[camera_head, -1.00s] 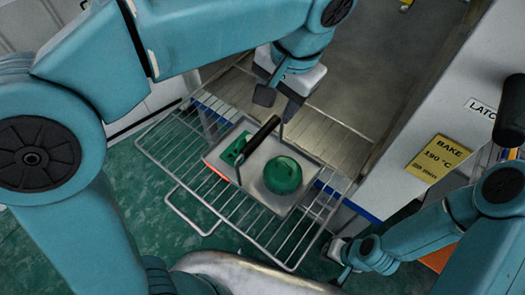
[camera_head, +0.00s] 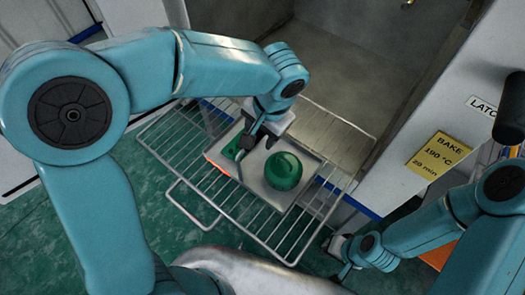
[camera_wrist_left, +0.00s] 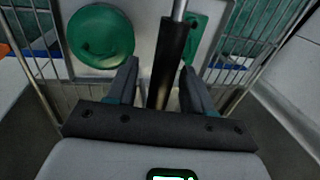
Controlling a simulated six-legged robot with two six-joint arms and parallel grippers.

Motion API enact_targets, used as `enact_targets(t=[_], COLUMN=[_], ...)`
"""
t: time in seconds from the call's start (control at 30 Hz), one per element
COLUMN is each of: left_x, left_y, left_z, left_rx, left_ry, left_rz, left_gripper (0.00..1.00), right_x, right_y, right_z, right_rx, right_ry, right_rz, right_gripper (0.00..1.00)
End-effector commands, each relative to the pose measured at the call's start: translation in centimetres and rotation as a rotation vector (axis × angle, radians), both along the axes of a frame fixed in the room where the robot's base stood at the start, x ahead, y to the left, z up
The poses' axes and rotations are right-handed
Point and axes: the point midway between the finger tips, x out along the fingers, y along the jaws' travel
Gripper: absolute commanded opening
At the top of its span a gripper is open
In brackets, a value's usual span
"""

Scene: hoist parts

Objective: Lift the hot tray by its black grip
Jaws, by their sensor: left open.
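The metal tray (camera_head: 264,182) lies on a pulled-out wire rack and carries a round green part (camera_head: 283,171) and a flat green part (camera_head: 237,148). One edge of the tray glows orange-red. The black grip (camera_wrist_left: 170,55) is a bar above the tray; in the head view my left gripper hides most of it. My left gripper (camera_head: 254,142) is open over the grip. In the left wrist view its fingers (camera_wrist_left: 158,80) stand on either side of the grip, with visible gaps. My right gripper (camera_head: 340,257) is at the lower right, away from the tray; its jaw state is unclear.
The wire rack (camera_head: 183,150) sticks out of the open oven chamber (camera_head: 335,55). A yellow BAKE 190 °C label (camera_head: 436,157) and a LATCH label are on the white panel at right. Green floor (camera_head: 150,205) shows at lower left.

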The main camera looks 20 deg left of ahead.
Motion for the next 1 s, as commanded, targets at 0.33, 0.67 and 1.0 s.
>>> enact_targets(t=[0.33,0.67,1.0], left_x=[-0.01,0.01,0.02], left_y=[-0.01,-0.04,-0.04], left_z=[0.03,0.06,0.1], left_rx=[0.0,-0.001,-0.001], left_ry=[-0.001,-0.002,-0.002], left_rz=[0.0,0.0,0.0], left_gripper=[0.0,0.0,0.0], right_x=[-0.01,0.0,0.0], right_y=[0.0,0.0,0.0], right_z=[-0.02,-0.01,-0.01], right_rx=[0.0,0.0,0.0], right_ry=[0.0,0.0,0.0], right_rz=[0.0,0.0,0.0], right_gripper=[0.0,0.0,0.0])
